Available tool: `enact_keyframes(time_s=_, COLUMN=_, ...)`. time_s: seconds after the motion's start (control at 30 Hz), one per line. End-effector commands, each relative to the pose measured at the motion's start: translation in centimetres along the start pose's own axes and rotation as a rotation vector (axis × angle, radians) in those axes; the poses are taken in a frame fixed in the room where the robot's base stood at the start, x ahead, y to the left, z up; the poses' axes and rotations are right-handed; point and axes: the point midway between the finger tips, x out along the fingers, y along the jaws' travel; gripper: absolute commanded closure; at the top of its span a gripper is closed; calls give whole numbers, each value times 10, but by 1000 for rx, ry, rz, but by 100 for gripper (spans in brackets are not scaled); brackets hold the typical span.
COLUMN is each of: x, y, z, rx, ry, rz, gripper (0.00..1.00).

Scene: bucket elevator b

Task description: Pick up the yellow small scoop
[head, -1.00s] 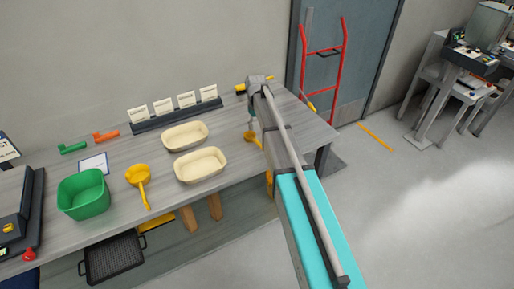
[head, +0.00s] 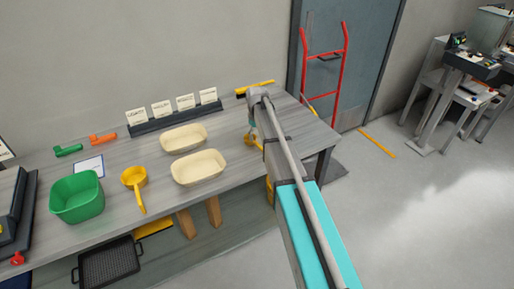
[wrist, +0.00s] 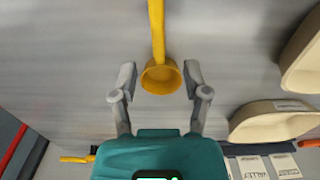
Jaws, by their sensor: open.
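The small yellow scoop shows in the wrist view, its round bowl (wrist: 161,79) between my fingertips and its handle (wrist: 157,25) running up out of the picture. My gripper (wrist: 160,76) is open, with a finger on each side of the bowl and a gap visible at both sides. I cannot tell how high the fingertips are over the table. In the head view the scoop (head: 249,138) is a small yellow patch by my gripper, partly hidden by my arm. A larger yellow scoop (head: 134,177) lies further left on the table.
Two cream tubs (head: 183,138) (head: 198,168) lie left of my gripper. A green bin (head: 77,197) stands at the left. A rack of labelled cards (head: 174,117) and a yellow-handled item (head: 255,89) lie along the back. A red hand truck (head: 325,57) stands beyond the table's right end.

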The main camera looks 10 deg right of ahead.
Motion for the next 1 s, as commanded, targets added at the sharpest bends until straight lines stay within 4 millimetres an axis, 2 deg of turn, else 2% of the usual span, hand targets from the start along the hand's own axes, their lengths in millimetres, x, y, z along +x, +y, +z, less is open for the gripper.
enact_keyframes(time_s=0.27, x=6, y=1, z=0, rx=1, ry=0, rz=0, gripper=40)
enact_keyframes(time_s=0.8, x=45, y=2, z=2, rx=1, ry=0, rz=0, gripper=40)
enact_keyframes(time_s=1.0, x=52, y=2, z=2, rx=2, ry=0, rz=0, gripper=40)
